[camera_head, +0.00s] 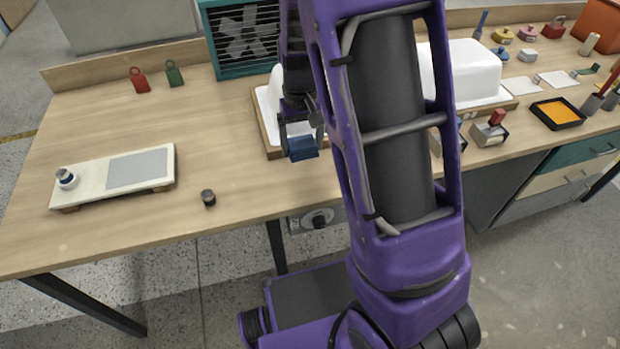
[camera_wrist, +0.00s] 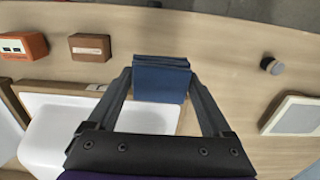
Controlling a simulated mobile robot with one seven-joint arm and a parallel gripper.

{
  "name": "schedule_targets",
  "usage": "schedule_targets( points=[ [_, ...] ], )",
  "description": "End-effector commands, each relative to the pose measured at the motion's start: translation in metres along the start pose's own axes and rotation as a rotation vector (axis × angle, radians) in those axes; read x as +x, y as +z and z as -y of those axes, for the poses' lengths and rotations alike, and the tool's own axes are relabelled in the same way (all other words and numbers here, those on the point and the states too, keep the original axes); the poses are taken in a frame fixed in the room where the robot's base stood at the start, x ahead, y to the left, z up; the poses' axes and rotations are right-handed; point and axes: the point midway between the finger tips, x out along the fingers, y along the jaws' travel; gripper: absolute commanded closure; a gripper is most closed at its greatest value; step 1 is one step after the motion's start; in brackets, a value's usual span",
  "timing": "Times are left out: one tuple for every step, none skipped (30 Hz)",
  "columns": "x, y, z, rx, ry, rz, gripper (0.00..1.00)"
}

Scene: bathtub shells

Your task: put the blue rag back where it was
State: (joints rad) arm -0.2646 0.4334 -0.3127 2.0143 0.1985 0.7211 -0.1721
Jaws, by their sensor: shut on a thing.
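The blue rag is a small folded dark-blue pad. In the head view the rag (camera_head: 302,148) hangs at the end of my gripper (camera_head: 300,134), above the front of the workbench (camera_head: 250,195). In the wrist view the rag (camera_wrist: 161,82) sits between the two fingertips of my gripper (camera_wrist: 160,76), which is shut on it. A white shell (camera_wrist: 60,128) on a wooden-edged base lies below and beside the gripper in the wrist view. My arm hides much of this shell in the head view.
A dark knob (camera_head: 208,197) stands near the front edge. Another white shell (camera_head: 465,68) and an orange tray (camera_head: 557,114) are at right. The bench's middle left is clear.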

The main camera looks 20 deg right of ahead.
Motion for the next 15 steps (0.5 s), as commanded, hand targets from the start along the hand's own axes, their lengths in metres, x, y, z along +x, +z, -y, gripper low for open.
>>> schedule_targets(
  points=[
    [0.002,0.0,0.0,0.001,0.0,0.001,0.76],
    [0.005,0.001,-0.001,0.002,0.0,0.002,0.76],
    [0.011,0.001,-0.001,0.002,0.0,0.004,0.76],
    [0.016,0.001,-0.001,0.002,0.0,0.005,0.76],
    [0.022,0.002,-0.001,0.002,0.001,0.005,0.76],
    [0.03,0.002,-0.001,0.002,0.001,0.007,0.76],
    [0.036,0.002,-0.001,0.003,0.001,0.005,0.76],
    [0.042,0.002,-0.001,0.003,0.001,0.006,0.76],
    [0.049,0.002,-0.001,0.003,0.001,0.005,0.76],
    [0.053,0.002,-0.001,0.003,0.001,0.004,0.76],
    [0.056,0.002,-0.001,0.003,0.001,0.004,0.76],
    [0.06,0.001,-0.001,0.002,0.0,0.003,0.76],
    [0.061,0.001,-0.001,0.002,0.0,0.002,0.76],
    [0.063,0.001,-0.001,0.002,0.0,0.001,0.76],
    [0.066,0.001,-0.001,0.002,0.0,0.001,0.76]
  ],
)
